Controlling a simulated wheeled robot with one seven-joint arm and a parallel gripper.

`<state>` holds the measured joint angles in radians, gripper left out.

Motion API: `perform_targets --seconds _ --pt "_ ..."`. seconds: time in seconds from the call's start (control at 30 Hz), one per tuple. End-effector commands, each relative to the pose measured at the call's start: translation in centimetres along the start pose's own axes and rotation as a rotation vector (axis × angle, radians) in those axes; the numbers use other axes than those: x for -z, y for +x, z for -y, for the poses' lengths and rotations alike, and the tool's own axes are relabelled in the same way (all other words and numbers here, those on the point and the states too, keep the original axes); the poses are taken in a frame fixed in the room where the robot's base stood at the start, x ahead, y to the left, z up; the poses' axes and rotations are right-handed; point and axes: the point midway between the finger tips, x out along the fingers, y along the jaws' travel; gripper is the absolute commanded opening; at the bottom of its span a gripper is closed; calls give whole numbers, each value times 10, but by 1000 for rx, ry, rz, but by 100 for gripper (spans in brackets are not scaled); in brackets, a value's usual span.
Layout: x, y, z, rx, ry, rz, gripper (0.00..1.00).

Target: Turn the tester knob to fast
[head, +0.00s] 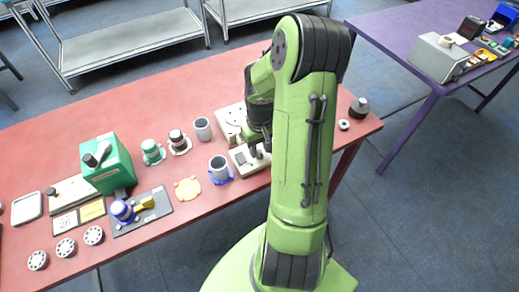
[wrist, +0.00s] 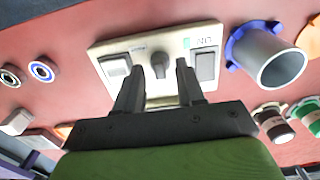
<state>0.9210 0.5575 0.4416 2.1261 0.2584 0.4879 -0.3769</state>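A cream box with a dark knob (wrist: 159,65) in its middle fills the centre of the wrist view; I take it as the tester. The cream box (wrist: 120,45) has a pale rocker at each side and a small green mark near upside-down lettering at the right. In the head view the cream box (head: 240,156) sits at the table's front edge, partly behind my arm. My gripper (wrist: 160,72) is open, its two dark fingers apart on either side of the knob as seen here. Whether they touch it I cannot tell. The knob's setting is not readable.
A grey cup in a blue holder (head: 220,169) stands close left of the cream box. A cream plate (head: 229,121) lies behind it. A green machine (head: 106,165) and several small parts cover the left of the red table (head: 200,85). A purple table (head: 400,35) is farther right.

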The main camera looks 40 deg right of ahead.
Motion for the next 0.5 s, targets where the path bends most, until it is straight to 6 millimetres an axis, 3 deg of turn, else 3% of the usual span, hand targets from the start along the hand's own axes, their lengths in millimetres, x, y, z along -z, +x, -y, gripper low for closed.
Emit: perform_targets --seconds 0.27,0.5 --pt "0 4 0 -1 0 0 38" --pt "0 3 0 0 0 0 5"
